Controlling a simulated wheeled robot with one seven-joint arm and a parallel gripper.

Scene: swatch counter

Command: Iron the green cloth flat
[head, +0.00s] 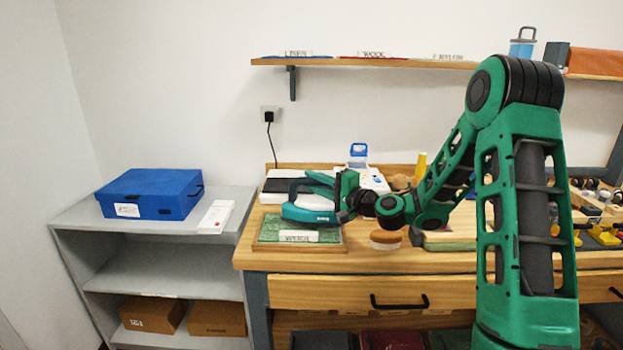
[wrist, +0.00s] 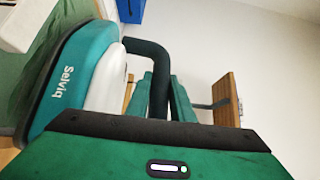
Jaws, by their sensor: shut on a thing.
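The green cloth (head: 271,230) lies on a wood-edged board at the left end of the workbench, with a white label reading WOOL (head: 299,237) at its front. It also shows in the wrist view (wrist: 30,48). A teal and white iron (head: 308,215) is over the back right part of the cloth; I cannot tell whether its sole touches it. My gripper (head: 335,190) is shut on the iron's dark handle, which the wrist view shows as a dark bar (wrist: 158,75). The iron (wrist: 85,75) hides part of the cloth.
A grey shelf unit (head: 150,270) with a blue box (head: 152,193) stands to the left. A wall shelf (head: 365,62) runs above the bench. A blue-capped bottle (head: 358,154) stands behind my arm. A round brown-topped object (head: 385,238) is right of the cloth.

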